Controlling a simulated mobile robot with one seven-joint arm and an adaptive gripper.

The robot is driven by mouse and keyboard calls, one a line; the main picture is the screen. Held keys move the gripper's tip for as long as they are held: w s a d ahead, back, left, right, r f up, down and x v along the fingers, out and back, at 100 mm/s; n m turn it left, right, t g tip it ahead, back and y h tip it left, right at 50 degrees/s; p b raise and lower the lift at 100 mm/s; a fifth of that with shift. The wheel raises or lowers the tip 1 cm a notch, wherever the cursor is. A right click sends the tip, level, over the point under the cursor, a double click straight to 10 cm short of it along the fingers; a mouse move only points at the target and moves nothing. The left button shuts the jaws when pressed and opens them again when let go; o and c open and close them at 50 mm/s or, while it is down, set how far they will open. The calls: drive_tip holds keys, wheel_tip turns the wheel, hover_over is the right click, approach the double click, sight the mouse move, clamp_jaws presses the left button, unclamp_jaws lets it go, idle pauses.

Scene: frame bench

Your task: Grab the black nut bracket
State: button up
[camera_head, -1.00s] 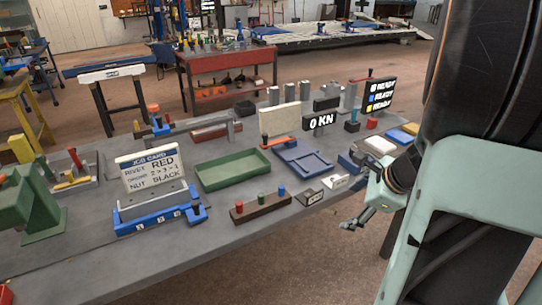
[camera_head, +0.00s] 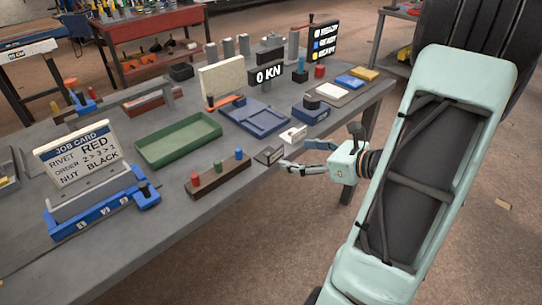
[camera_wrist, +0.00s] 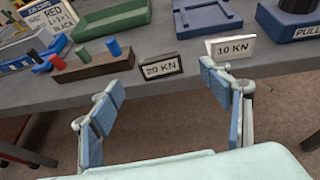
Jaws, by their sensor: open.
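The black bracket (camera_head: 268,155) is a small dark angled piece at the front edge of the grey bench. In the wrist view the black bracket (camera_wrist: 162,68) shows a label reading 20 KN. The white bracket (camera_head: 293,135), labelled 10 KN in the wrist view (camera_wrist: 231,47), stands just right of it. My gripper (camera_head: 297,156) is open and empty at the bench's front edge, close to the black bracket. In the wrist view my gripper (camera_wrist: 158,82) has its two blue-padded fingers spread, with the black bracket beyond the gap between them. No contact is visible.
A brown block (camera_head: 218,174) with red, green and blue pegs lies left of the black bracket. A green tray (camera_head: 178,141), blue tray (camera_head: 255,117) and job card stand (camera_head: 88,190) are farther along the bench (camera_head: 170,235). Open floor lies in front.

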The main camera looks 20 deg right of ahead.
sight(277, 152)
drive_tip(key=x, duration=0.8)
drive_tip(key=shift+w+a+f, duration=0.15)
drive_tip(key=shift+w+a, duration=0.05)
drive_tip(key=shift+w, duration=0.05)
drive_tip(key=c, duration=1.4)
